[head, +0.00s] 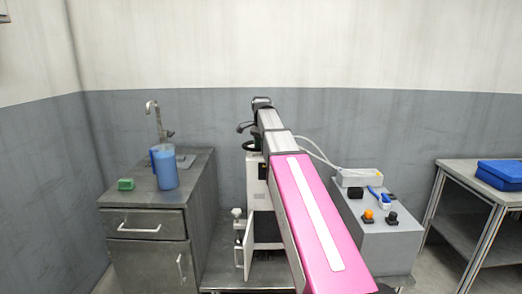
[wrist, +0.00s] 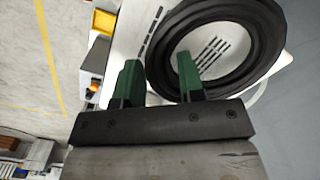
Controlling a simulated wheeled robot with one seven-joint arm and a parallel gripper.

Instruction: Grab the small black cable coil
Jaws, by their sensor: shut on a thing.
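The black cable coil (wrist: 265,65) is a thick dark ring at the upper right of the wrist view. My gripper (wrist: 158,80) has two green fingers, one on each side of the coil's left rim. The right finger reaches into the ring's opening and the left finger is just outside the rim. The gripper is shut on this rim. In the head view my pink and grey arm reaches away from me and hides most of the gripper. A small dark curved piece beside the arm's end may be part of the coil, but I cannot tell.
A white slotted surface (wrist: 130,40) lies behind the coil. In the head view a metal cabinet with a sink tap and a blue jug (head: 165,168) stands left. A grey box (head: 374,240) with buttons and a white power strip (head: 360,178) stands right, before a table (head: 468,172).

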